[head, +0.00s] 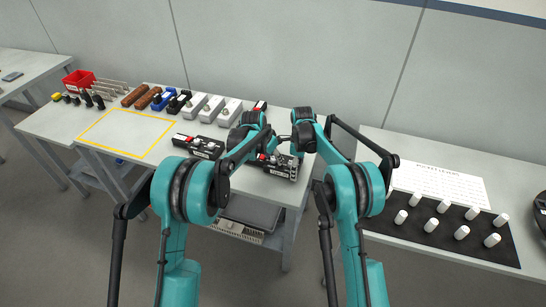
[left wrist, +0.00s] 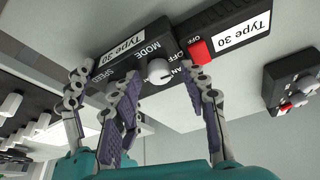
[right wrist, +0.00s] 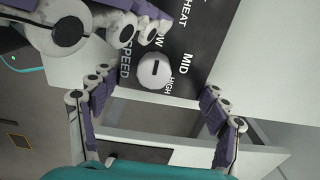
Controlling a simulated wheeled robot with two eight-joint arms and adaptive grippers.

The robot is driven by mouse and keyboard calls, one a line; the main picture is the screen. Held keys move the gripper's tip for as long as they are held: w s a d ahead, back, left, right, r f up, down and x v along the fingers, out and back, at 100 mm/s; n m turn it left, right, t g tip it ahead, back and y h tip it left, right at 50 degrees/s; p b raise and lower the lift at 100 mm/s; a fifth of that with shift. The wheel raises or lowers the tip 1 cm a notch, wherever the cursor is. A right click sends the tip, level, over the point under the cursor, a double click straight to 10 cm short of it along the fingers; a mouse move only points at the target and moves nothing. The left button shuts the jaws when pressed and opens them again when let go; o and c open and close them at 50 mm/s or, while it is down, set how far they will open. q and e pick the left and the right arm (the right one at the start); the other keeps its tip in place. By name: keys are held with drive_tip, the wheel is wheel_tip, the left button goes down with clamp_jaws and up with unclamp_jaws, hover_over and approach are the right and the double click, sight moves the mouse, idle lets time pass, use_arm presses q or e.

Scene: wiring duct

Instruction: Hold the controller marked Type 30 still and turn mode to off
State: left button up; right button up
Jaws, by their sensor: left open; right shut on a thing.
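The controller marked Type 30 (head: 283,168) is a black box near the front right of the middle table, partly hidden by my grippers. In the left wrist view, its white MODE knob (left wrist: 158,71) lies between the fingertips of my open left gripper (left wrist: 165,78); I cannot tell whether they touch it. FAN and OFF labels show beside it; the pointer is too small to read. A red switch (left wrist: 200,51) is close by.
Another black controller (head: 198,147) lies to the left on the table. Behind stand white, blue, black and brown parts and a red bin (head: 78,80). A yellow-outlined area (head: 128,134) is clear. A side table at right holds white cylinders (head: 462,232).

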use_arm(q)
drive_tip(key=v, duration=1.2)
drive_tip(key=s+a+f+m+t+h, duration=0.1)
drive_tip(key=a+f+m+t+h, duration=0.1)
drive_tip(key=a+f+m+h, duration=0.5)
drive_tip(key=w+d+f, duration=0.1)
drive_tip(key=d, duration=0.2)
drive_tip(key=w+d+f+n+h, duration=0.1)
drive_tip(key=w+d+f, duration=0.1)
drive_tip(key=d, duration=0.1)
drive_tip(key=w+d+f+h, duration=0.1)
drive_tip(key=d+f, duration=0.1)
drive_tip(key=d, duration=0.1)
drive_tip(key=shift+w+n, duration=0.2)
drive_tip(key=shift+n, duration=0.2)
drive_tip(key=shift+c, duration=0.2)
clamp_jaws()
